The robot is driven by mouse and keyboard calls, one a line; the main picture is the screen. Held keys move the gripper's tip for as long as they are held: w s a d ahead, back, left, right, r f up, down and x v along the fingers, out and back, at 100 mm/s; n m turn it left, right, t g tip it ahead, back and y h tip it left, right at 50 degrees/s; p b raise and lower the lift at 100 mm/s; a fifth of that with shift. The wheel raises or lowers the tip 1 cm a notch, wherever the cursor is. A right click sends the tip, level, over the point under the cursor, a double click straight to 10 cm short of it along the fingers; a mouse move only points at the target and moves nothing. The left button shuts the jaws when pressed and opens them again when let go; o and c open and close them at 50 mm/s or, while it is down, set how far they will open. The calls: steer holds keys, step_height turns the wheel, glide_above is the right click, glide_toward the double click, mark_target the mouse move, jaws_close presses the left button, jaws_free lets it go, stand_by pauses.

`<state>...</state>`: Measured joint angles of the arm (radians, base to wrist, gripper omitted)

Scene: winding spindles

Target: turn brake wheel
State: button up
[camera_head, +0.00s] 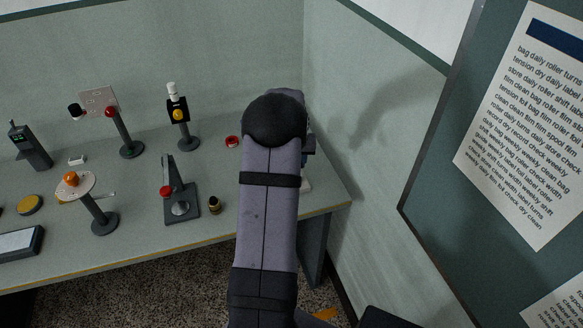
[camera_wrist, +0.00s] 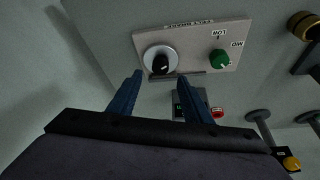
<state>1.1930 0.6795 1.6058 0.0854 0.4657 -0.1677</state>
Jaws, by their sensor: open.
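In the wrist view a pale panel (camera_wrist: 198,58) carries a silver round wheel with a black knob (camera_wrist: 160,62) and, to its right, a green knob (camera_wrist: 219,59). An upside-down label above the wheel seems to include the word "brake". My gripper (camera_wrist: 160,76) is open, its two dark blue fingers apart and pointing at the wheel. The fingertips appear on either side of the wheel's lower part in the picture; I cannot tell whether they touch it. Nothing is between the fingers. In the head view my arm hides most of the gripper and the panel.
On the table (camera_head: 325,198) stand a lever stand with a red knob (camera_head: 180,205), a post with a yellow knob (camera_head: 180,115), a disc with an orange knob (camera_head: 75,185) and a red ring (camera_head: 232,141). A wall rises close to the right.

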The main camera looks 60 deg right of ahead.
steer(key=shift+p+x, duration=0.9)
steer(key=shift+x, duration=2.05)
steer(key=c, duration=1.1)
